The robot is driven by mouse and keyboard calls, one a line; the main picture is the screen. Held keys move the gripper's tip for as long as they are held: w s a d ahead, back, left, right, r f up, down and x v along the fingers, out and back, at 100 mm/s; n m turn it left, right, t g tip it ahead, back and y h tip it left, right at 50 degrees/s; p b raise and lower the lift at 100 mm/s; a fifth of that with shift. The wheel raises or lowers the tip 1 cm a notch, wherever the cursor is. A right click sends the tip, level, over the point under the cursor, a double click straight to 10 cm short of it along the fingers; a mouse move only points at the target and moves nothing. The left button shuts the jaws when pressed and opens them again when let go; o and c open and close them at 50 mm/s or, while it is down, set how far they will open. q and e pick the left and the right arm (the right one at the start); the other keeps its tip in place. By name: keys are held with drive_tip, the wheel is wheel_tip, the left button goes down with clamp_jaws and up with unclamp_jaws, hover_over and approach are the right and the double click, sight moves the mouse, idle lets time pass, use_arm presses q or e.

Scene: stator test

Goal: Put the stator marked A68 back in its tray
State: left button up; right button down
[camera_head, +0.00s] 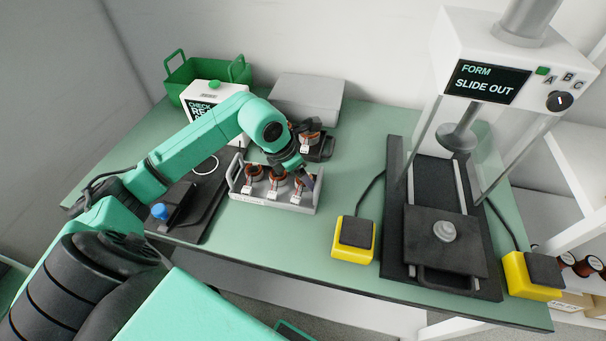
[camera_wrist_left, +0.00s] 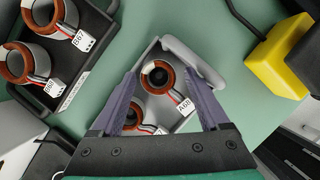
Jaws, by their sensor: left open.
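The stator marked A68 (camera_wrist_left: 158,77), a copper-wound ring with a white tag, sits at the handle end of the grey tray (camera_wrist_left: 205,66) in the left wrist view. It appears to be the rightmost stator (camera_head: 303,182) in that tray (camera_head: 270,203) in the head view. Other stators stand in the row beside it. My left gripper (camera_wrist_left: 162,76) is open, with one finger on each side of A68 as seen from the wrist; contact cannot be told. In the head view the left gripper (camera_head: 304,170) is low over the tray's right end. My right gripper is not in view.
A press (camera_head: 445,240) and yellow button boxes (camera_head: 353,240) stand to the right. A green crate (camera_head: 180,75), checking unit (camera_head: 203,97) and grey box (camera_head: 308,92) are at the back.

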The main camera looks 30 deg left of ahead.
use_arm(q)
drive_tip(key=shift+r+p, duration=1.1)
drive_tip(key=shift+r, duration=0.95)
drive_tip(key=shift+o, duration=0.3)
drive_tip(key=shift+o, duration=1.4)
drive_tip(key=shift+f, duration=0.1)
drive_tip(key=shift+s+a+r, duration=0.1)
drive_tip(key=shift+s+r, duration=0.05)
drive_tip(key=shift+r, duration=0.3)
drive_tip(key=b+v, duration=0.2)
drive_tip(key=v, duration=1.1)
drive_tip(key=shift+r, duration=0.3)
